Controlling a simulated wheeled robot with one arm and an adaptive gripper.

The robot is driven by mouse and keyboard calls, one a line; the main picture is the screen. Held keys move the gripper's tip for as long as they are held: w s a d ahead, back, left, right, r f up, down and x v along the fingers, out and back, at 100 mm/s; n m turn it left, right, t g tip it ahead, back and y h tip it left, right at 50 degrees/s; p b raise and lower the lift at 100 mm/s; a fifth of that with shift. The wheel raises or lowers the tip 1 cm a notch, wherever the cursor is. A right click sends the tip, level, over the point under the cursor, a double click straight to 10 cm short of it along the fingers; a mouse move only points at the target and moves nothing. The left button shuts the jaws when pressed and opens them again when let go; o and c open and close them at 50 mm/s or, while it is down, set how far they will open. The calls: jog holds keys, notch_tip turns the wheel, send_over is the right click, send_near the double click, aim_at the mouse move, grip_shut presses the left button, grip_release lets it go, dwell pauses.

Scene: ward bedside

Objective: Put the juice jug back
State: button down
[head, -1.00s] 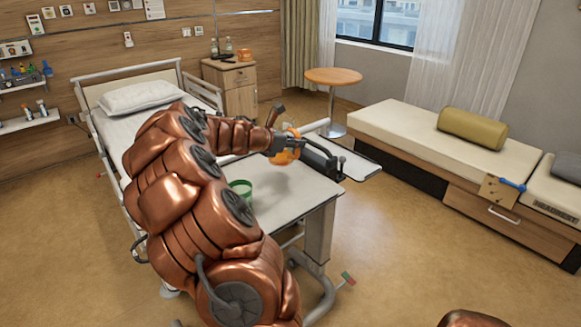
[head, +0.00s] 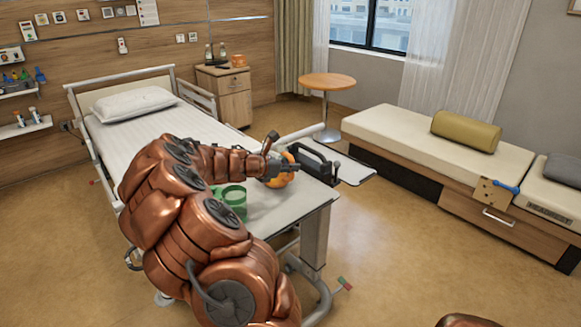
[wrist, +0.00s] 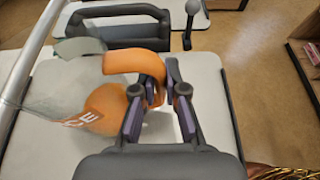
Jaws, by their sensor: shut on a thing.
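The juice jug (wrist: 100,105) shows in the wrist view with an orange handle, a grey lid, a clear upper body and a label ending in "CE". My gripper (wrist: 158,92) is shut on the handle. In the head view the orange jug (head: 281,181) is over the overbed table (head: 283,215), partly hidden by my gripper (head: 275,163). I cannot tell whether its base touches the table.
A black handled frame (head: 315,158) is beyond the jug at the table's far side. The bed (head: 112,135) lies behind my arm. A bedside cabinet (head: 226,95), round table (head: 327,82) and couch (head: 400,130) stand farther off. The table's front right is bare.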

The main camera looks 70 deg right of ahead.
jog(key=c, duration=1.2)
grip_release()
jog(key=shift+r, duration=0.1)
jog(key=shift+v, duration=5.95)
